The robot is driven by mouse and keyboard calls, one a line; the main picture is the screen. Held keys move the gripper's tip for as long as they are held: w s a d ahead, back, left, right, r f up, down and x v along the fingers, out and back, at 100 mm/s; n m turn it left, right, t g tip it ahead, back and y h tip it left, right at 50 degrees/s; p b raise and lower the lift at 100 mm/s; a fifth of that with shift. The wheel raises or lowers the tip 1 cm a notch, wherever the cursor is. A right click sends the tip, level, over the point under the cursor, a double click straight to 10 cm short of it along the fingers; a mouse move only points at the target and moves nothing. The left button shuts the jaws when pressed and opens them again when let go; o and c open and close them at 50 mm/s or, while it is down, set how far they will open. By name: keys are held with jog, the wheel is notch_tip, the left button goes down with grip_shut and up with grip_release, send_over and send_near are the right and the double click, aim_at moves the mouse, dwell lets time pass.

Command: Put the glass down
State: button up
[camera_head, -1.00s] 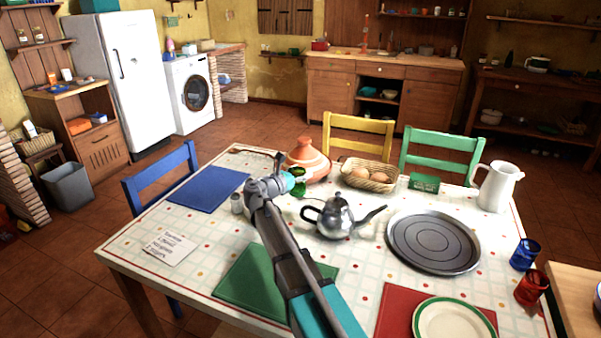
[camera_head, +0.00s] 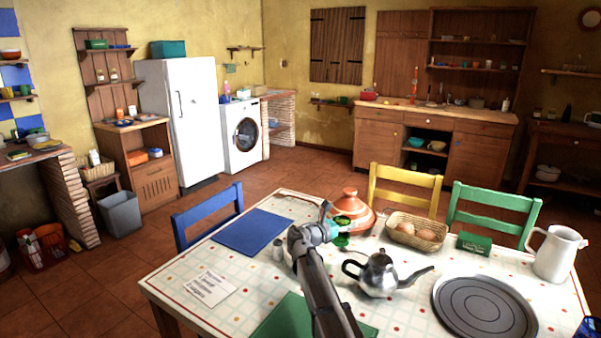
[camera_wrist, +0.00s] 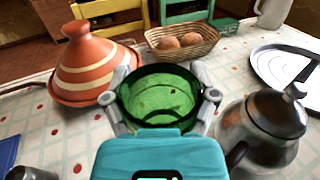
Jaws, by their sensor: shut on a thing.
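A green see-through glass (camera_wrist: 160,98) is between the two fingers of my gripper (camera_wrist: 160,100) in the wrist view, its open rim towards the camera. My gripper is shut on it. In the head view the green glass (camera_head: 342,240) shows small at the end of my arm, over the table (camera_head: 215,262) between the tagine and the teapot. Whether its base touches the tablecloth cannot be told.
A terracotta tagine (camera_head: 351,210) stands just behind the glass, and a metal teapot (camera_head: 378,276) stands to its right. An egg basket (camera_head: 416,245) is farther back. A blue mat (camera_head: 252,232) and small shakers (camera_head: 278,253) are to the left.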

jog(key=shift+r+p, duration=2.85)
jog(key=shift+r, duration=0.3)
notch_tip(320, 180, down, 7)
jog(key=b, duration=0.7)
jog(key=shift+f, duration=0.15)
notch_tip(320, 180, up, 17)
jog(key=p, duration=1.7)
